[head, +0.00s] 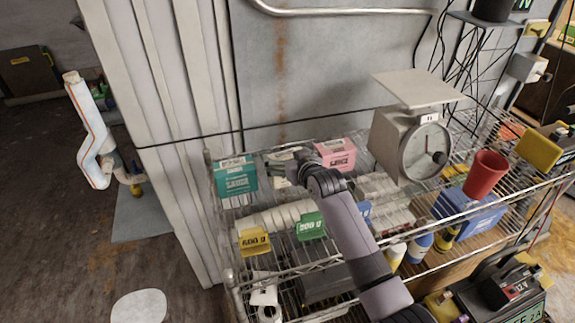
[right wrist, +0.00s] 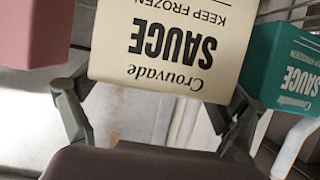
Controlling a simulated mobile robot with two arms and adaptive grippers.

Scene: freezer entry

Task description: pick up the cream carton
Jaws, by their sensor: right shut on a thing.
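The cream carton (right wrist: 165,45) fills the upper middle of the right wrist view, with "Crouvade SAUCE, keep frozen" upside down on its face. My right gripper (right wrist: 160,92) is shut on it, one finger at each side. In the head view the carton (head: 283,156) shows only partly, at the back of the wire shelf's top level, behind my right gripper (head: 298,162). Whether its base touches the shelf cannot be told. My left gripper is not in view.
A teal carton (head: 235,178) stands to the left and a pink carton (head: 336,153) to the right on the wire shelf (head: 270,205). A scale (head: 400,145), a red cup (head: 486,174) and a blue crate (head: 468,216) are further right.

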